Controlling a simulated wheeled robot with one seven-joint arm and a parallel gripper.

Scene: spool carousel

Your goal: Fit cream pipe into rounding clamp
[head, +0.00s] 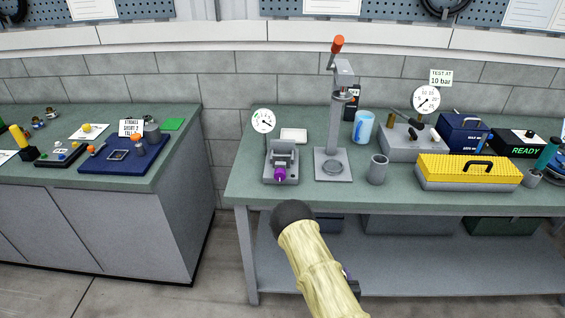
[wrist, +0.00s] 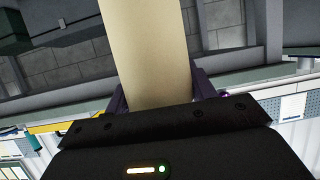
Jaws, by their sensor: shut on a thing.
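The cream pipe (wrist: 150,50) fills the upper middle of the wrist view, smooth and plain; its far end is cut off by the picture edge. My gripper (wrist: 160,92) is shut on it, with a dark purple finger on each side. In the head view my cream-sleeved arm covers the lower middle, and I cannot make out the pipe there. The likely rounding clamp (head: 282,163) is a grey device with a purple knob at the left front of the right bench, apart from the pipe. No pipe is visible in it.
A lever press (head: 333,120) with an orange handle stands right of the clamp, and a grey cup (head: 377,169) is beside it. A round dial (head: 263,121) stands behind the clamp. A yellow-lidded box (head: 468,170) is farther right. A floor gap separates the left bench (head: 120,185).

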